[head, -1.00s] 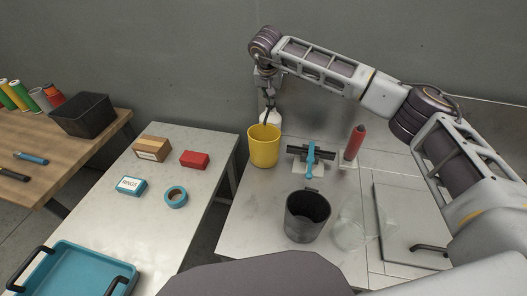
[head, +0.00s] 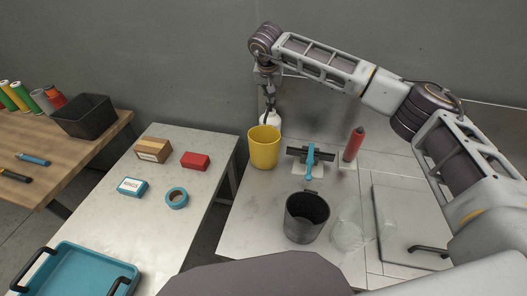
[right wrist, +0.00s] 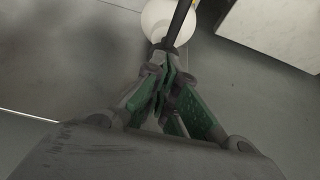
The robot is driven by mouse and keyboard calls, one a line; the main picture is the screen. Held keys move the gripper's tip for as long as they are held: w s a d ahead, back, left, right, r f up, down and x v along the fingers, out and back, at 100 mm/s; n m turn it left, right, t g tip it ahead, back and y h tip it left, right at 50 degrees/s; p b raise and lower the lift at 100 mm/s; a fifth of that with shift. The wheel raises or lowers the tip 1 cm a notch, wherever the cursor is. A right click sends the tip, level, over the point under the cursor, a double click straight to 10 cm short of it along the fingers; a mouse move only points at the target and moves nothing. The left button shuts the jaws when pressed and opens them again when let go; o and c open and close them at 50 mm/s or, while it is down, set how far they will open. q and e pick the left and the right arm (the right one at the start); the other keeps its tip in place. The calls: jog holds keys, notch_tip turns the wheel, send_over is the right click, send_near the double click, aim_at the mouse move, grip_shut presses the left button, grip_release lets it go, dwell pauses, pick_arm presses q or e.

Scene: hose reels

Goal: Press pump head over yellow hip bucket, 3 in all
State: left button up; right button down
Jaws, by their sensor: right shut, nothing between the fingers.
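The yellow bucket (head: 263,151) stands upright at the back left of the right-hand table. A white pump bottle (head: 273,119) stands just behind it, partly hidden by the bucket and my gripper. In the right wrist view the bottle (right wrist: 158,20) is a pale round shape at the top, with a dark pump part (right wrist: 178,22) across it. My right gripper (head: 269,110) points down at the top of the bottle, fingers shut and empty. Its fingertips (right wrist: 168,50) appear at or very near the pump part; contact is unclear. The bucket's inside is mostly hidden. My left gripper is out of view.
A blue-handled tool (head: 310,163), a red cylinder (head: 354,144), a dark bucket (head: 306,216) and a clear container (head: 347,236) stand to the right and front. The left table holds boxes, tape (head: 177,198) and a teal tray (head: 75,272).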

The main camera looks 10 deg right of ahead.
jog(key=shift+r+p, duration=0.3)
jog(key=shift+r, duration=0.35)
jog(key=shift+f+b, duration=0.9)
jog(key=shift+f, duration=0.85)
jog(key=shift+r, duration=0.15)
dwell(0.5)
jog(key=shift+r+p, duration=0.95)
jog(key=shift+r, duration=0.6)
jog(key=shift+f+b, duration=0.8)
jog(key=shift+f, duration=0.8)
dwell(0.5)
jog(key=shift+r+p, duration=0.85)
jog(key=shift+r, duration=0.75)
